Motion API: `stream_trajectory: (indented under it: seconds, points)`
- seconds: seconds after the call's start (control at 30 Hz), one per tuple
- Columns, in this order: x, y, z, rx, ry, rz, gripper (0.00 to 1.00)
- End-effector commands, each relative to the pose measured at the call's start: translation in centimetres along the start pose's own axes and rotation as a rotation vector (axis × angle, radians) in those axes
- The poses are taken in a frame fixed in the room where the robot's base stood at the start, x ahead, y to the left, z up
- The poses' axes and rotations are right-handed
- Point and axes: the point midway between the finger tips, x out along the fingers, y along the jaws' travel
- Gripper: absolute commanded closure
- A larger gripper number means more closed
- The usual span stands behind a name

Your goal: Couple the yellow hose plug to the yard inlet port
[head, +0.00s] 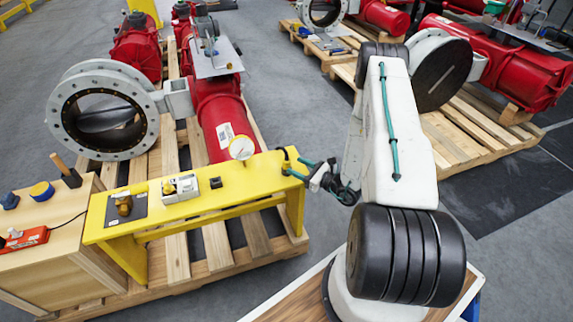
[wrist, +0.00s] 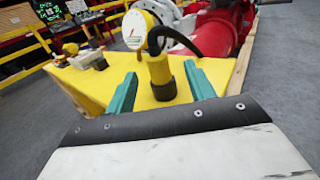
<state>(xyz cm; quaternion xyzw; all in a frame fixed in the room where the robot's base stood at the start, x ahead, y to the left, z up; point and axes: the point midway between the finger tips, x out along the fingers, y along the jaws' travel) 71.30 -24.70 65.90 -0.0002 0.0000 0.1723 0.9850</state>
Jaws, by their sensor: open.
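The yellow hose plug (wrist: 159,72) stands upright at the near end of the yellow bench, with a dark lower end and a black hose (wrist: 176,36) arching from its top. In the head view, the hose (head: 285,157) shows at the bench's right end. My gripper (wrist: 160,78) is open, its teal fingers on either side of the plug, with visible gaps. In the head view, my gripper (head: 298,169) reaches in from the right at bench height. A brass fitting (head: 123,205) on a dark plate at the bench's left may be the inlet port; I cannot tell for sure.
A dial gauge (head: 241,148) stands on the yellow bench (head: 225,185), near the plug. A yellow-and-white device (head: 180,188) and a small black block (head: 216,183) sit along the bench. A wooden box (head: 60,240) with tools adjoins it. Red valve actuators stand behind on pallets.

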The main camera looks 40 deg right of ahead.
Motion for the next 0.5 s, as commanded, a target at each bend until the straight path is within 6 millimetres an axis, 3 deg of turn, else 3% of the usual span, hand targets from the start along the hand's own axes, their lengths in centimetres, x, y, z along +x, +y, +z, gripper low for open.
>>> stream_trajectory:
  seconds: [0.5]
  points:
    - [6.7,0.4,0.1,-0.001,-0.001,0.004,0.46]
